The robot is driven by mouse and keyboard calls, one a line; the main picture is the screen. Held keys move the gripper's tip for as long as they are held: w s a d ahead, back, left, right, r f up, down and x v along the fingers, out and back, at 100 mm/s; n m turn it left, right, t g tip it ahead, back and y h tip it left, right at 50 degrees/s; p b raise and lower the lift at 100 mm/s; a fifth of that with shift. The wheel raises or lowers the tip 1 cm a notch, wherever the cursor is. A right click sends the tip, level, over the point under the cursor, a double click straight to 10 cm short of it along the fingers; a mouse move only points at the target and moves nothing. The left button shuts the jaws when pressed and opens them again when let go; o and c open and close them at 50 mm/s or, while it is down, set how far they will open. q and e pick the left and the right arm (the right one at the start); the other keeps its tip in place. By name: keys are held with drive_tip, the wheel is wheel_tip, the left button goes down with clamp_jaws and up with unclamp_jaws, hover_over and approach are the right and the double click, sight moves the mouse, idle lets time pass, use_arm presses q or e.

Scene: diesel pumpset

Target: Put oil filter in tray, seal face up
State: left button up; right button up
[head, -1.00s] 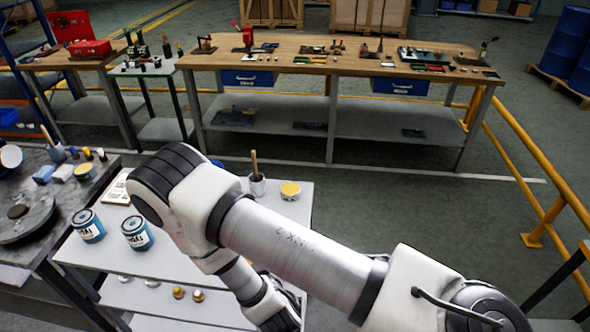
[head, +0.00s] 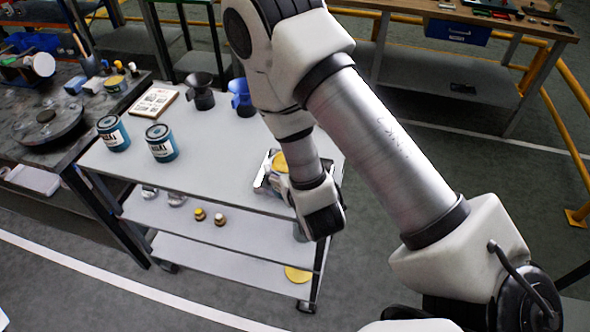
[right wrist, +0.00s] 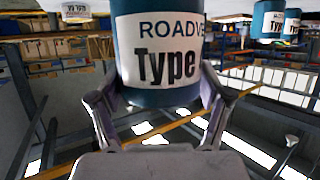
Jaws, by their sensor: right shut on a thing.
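My right gripper (right wrist: 156,98) is shut on a teal cylinder with a white label, taken to be the oil filter (right wrist: 150,97). In the right wrist view the label reads "ROADV…" and "Type", with one finger on each side. The seal face does not show. In the head view my right gripper (head: 266,174) is partly behind its wrist over the cart's right part, and the held filter cannot be made out. Two similar teal cans, a left one (head: 113,134) and a right one (head: 161,143), stand on the cart. I cannot identify the tray with certainty. My left gripper is out of view.
The grey cart top (head: 205,150) is clear in its middle. A black funnel (head: 199,92), a blue funnel (head: 240,98) and a flat printed board (head: 153,102) sit at its back. Small caps (head: 219,219) lie on the shelf below. A dark workbench (head: 68,145) adjoins at left.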

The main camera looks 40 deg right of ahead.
drive_tip(key=w+d+b, duration=0.1)
drive_tip(key=d+f+b, duration=0.1)
drive_tip(key=b, duration=0.1)
drive_tip(key=shift+w+d+f, duration=0.1)
drive_tip(key=shift+w+d, duration=0.1)
drive_tip(key=shift+w, duration=0.2)
drive_tip(key=w+d+f+p, duration=0.2)
drive_tip(key=w+d, duration=0.1)
drive_tip(key=shift+d+f, duration=0.2)
drive_tip(key=shift+f, duration=0.1)
drive_tip(key=shift+w+a+f, duration=0.1)
drive_tip(key=shift+f, duration=0.25)
drive_tip(key=o, duration=1.3)
drive_tip(key=shift+c, duration=0.2)
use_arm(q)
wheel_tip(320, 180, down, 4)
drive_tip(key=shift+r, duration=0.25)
use_arm(e)
drive_tip(key=shift+o, duration=1.2)
